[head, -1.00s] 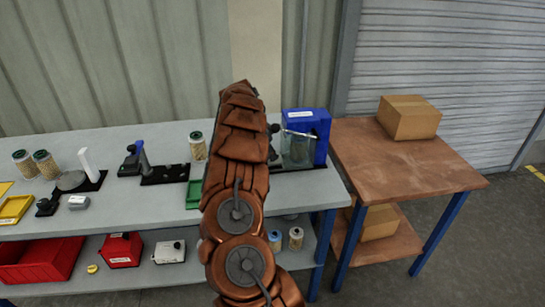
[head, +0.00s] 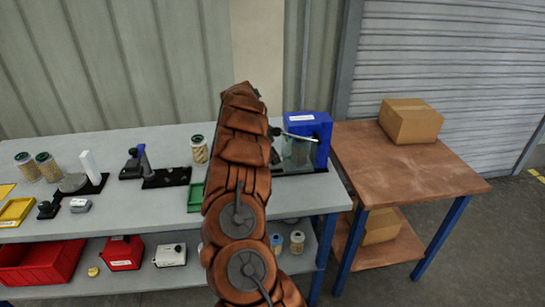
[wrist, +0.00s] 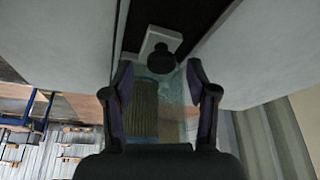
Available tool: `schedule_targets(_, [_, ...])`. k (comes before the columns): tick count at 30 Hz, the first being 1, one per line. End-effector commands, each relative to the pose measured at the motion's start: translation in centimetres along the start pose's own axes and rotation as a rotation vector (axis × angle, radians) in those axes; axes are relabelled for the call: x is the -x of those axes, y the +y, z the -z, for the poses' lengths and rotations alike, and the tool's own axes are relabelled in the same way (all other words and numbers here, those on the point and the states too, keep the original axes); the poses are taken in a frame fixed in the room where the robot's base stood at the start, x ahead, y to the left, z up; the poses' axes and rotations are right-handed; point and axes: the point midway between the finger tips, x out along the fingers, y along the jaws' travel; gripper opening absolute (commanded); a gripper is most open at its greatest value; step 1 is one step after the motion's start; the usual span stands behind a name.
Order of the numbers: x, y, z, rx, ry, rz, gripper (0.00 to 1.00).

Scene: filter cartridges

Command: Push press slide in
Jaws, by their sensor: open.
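The blue press (head: 315,125) stands at the right end of the bench, with a clear guard and a metal lever on its front. My arm covers part of its left side in the head view. In the wrist view, a black round knob (wrist: 161,60) on a pale block (wrist: 151,37) sits over a dark strip, apparently the press slide. Below it in that picture, a ribbed tan cartridge (wrist: 144,105) shows beside or behind clear material. My gripper (wrist: 159,76) is open, its fingers on either side of the knob. Contact cannot be told. The head view hides my gripper.
Left along the bench (head: 120,205) are a jar-like cartridge (head: 199,150), a dark fixture (head: 165,177), a green tray (head: 195,197) and a yellow tray (head: 15,211). A wooden table (head: 410,170) with a cardboard box (head: 410,122) adjoins on the right.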

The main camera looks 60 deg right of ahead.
Motion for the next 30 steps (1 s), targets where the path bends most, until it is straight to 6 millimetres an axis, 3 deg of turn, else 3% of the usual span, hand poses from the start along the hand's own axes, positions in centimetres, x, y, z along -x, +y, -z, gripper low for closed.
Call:
schedule_targets(18, [10.2,-0.1,0.0,0.001,0.002,0.002,0.58])
schedule_targets(30, [11.0,0.0,0.0,0.001,0.0,-0.001,0.58])
